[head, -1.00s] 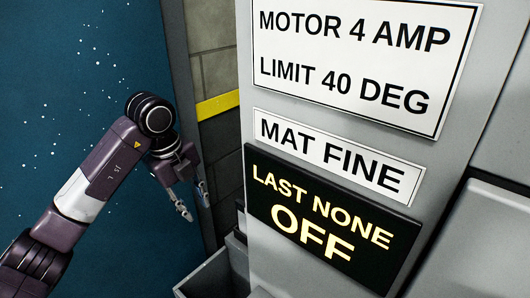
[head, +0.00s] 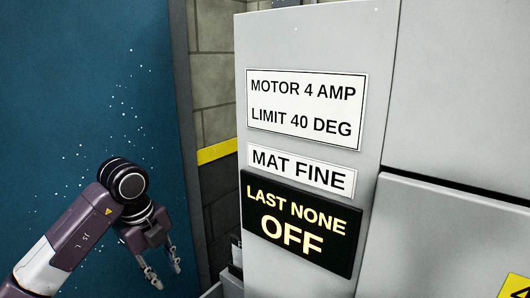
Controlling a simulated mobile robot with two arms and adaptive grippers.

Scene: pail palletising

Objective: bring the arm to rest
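My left arm comes in from the lower left, in purple and white, with a dark wrist joint. My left gripper (head: 166,272) hangs below the wrist and points down. Its two fingers are spread apart with nothing seen between them. It is in front of the blue wall panel, to the left of the grey cabinet, and touches nothing that I can see. My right gripper is not in view.
A tall grey cabinet (head: 310,40) fills the middle. It bears a white sign (head: 305,105), a "MAT FINE" label (head: 302,170) and a black "LAST NONE OFF" panel (head: 300,222). A blue speckled panel (head: 70,80) stands left. A grey bin edge (head: 213,290) shows low down.

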